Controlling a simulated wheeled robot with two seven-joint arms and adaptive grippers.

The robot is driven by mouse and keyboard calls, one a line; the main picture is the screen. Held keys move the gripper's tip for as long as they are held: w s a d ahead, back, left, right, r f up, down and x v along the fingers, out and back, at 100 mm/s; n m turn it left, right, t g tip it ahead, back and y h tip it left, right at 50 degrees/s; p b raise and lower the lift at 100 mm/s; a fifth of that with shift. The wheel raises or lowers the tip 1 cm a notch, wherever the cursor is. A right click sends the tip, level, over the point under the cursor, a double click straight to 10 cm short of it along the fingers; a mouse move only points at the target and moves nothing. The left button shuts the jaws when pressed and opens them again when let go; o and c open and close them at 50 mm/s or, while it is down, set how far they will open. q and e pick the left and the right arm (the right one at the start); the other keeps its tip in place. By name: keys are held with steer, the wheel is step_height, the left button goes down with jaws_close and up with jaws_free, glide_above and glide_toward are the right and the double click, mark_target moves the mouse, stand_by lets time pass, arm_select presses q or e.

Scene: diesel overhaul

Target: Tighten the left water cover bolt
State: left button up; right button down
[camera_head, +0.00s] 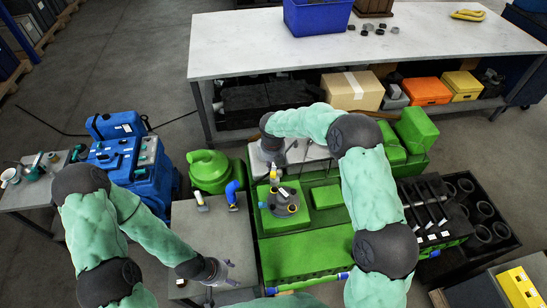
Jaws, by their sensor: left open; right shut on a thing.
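The green engine (305,255) stands in the middle of the head view. A round dark grey cover (284,207), which looks like the water cover, sits on a green block of it, with small yellow parts around it. Its individual bolts are too small to tell apart. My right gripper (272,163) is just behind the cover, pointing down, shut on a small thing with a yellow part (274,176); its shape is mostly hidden. Whether that thing touches the cover is unclear. My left gripper (217,284) is open and empty over the grey table (215,233) left of the engine.
A blue-handled item (232,194) and a smaller one (200,201) stand on the grey table. A green round housing (209,170) and a blue machine (128,158) are to the left. A white workbench (300,48) spans the back. A black tray (487,215) lies right.

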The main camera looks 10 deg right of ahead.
steer(key=n+p, duration=0.2)
steer(key=n, duration=0.1)
steer(key=shift+s+f, duration=0.1)
steer(key=shift+f, duration=0.05)
step_height(320, 180, down, 3)
steer(key=shift+r+b, duration=0.2)
steer(key=shift+b, duration=0.5)
steer(key=shift+f, duration=0.4)
